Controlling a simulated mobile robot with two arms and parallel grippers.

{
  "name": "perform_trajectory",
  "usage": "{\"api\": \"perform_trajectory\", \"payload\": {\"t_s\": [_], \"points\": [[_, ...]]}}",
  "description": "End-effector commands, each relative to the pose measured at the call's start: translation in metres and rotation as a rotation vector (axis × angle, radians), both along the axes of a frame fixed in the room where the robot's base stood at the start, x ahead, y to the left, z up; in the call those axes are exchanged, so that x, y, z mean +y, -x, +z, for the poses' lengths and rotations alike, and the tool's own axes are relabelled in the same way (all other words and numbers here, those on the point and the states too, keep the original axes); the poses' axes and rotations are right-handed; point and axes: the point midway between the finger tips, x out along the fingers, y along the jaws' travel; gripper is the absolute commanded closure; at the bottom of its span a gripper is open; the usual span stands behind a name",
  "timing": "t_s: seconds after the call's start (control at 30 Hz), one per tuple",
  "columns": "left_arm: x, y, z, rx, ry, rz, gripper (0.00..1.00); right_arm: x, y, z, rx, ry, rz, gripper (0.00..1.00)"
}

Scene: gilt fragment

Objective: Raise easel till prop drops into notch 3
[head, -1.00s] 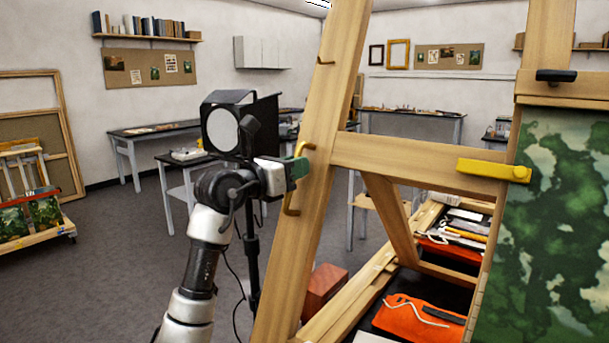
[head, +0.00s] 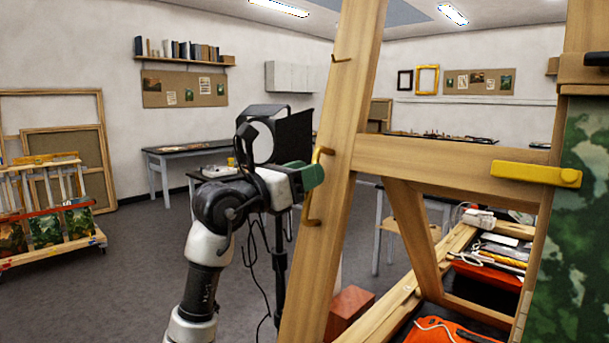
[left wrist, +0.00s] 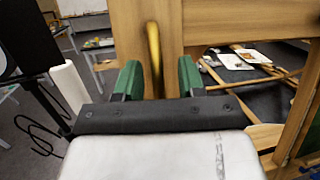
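The wooden easel's upright (head: 333,200) rises through the middle of the head view, with a bowed brass handle (head: 319,158) on its left face. My left gripper (head: 312,175) is at this handle. In the left wrist view its two green fingers (left wrist: 159,78) stand apart, with the brass handle (left wrist: 154,48) between them and a gap on the right side. A crossbar (head: 430,163) joins the upright. A slanted wooden strut (head: 414,235), perhaps the prop, runs down behind it to a low frame rail (head: 400,298). I cannot make out the notches. My right gripper is not in view.
A green painting (head: 577,230) rests on the easel at right, with a yellow lever (head: 537,174) beside it. A black studio lamp (head: 290,138) stands close behind my left arm. A red block (head: 349,308) is low by the upright. Floor at left is clear before a painting rack (head: 50,260).

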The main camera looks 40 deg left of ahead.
Motion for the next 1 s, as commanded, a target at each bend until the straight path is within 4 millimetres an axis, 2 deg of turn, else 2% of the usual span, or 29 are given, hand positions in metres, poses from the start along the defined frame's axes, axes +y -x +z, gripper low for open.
{"api": "perform_trajectory", "payload": {"t_s": [0.13,0.27,0.5,0.7,1.0], "points": [[0.001,0.003,-0.002,0.001,0.000,0.000,0.60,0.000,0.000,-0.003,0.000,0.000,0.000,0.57],[0.006,0.018,-0.008,0.001,-0.003,0.002,0.60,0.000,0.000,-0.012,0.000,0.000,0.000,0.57],[0.018,0.066,-0.017,-0.001,-0.003,0.005,0.60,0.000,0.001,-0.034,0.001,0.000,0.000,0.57],[0.026,0.095,-0.020,-0.001,0.000,0.002,0.60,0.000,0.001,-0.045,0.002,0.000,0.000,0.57],[0.028,0.105,-0.019,-0.001,0.000,0.000,0.60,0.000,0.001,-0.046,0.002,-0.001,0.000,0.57]]}}
